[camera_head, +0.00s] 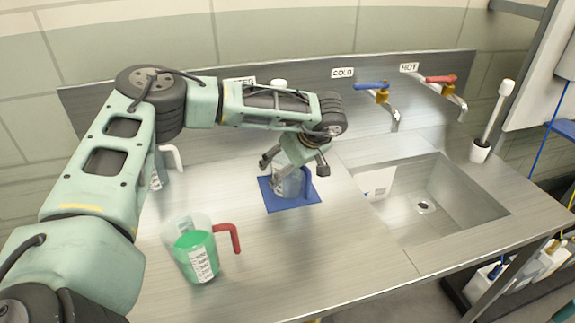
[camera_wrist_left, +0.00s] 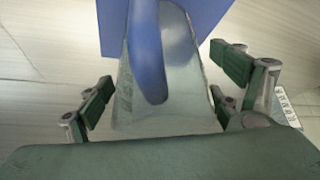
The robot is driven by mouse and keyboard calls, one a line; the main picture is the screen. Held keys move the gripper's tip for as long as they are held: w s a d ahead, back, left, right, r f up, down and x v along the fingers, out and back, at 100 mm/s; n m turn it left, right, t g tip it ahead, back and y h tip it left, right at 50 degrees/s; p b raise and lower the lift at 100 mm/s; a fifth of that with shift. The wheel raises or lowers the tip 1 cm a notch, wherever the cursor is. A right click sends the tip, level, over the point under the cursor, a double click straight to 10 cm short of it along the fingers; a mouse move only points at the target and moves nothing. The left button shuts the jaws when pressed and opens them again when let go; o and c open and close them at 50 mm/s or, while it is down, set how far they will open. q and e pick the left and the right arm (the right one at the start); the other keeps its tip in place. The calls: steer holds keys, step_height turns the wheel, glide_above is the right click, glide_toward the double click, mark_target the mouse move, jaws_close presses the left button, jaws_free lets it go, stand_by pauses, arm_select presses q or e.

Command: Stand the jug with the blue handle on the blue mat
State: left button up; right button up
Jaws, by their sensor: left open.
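The jug with the blue handle (camera_head: 290,184) stands on the blue mat (camera_head: 291,204) on the steel counter, left of the sink. It looks upright. My left gripper (camera_head: 295,166) is just above and around it, hiding its upper part. In the left wrist view the jug (camera_wrist_left: 190,95) and its blue handle lie between the parted fingers (camera_wrist_left: 165,95), and part of the blue mat (camera_wrist_left: 208,14) shows behind. The left gripper is open, with gaps beside the jug. My right gripper is not in view.
A jug with a red handle (camera_head: 196,252) and green liquid stands at the front left. A white-handled jug (camera_head: 160,172) is partly hidden behind my left arm. The sink (camera_head: 425,205) is right of the mat, below the cold tap (camera_head: 382,97) and hot tap (camera_head: 445,88).

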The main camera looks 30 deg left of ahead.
arm_select(q)
steer(key=b+v, duration=0.2)
steer(key=v, duration=0.9)
steer(key=shift+r, duration=0.1)
steer(key=shift+s+d+r, duration=0.1)
steer(key=shift+d+r, duration=0.15)
steer(key=shift+r, duration=0.25)
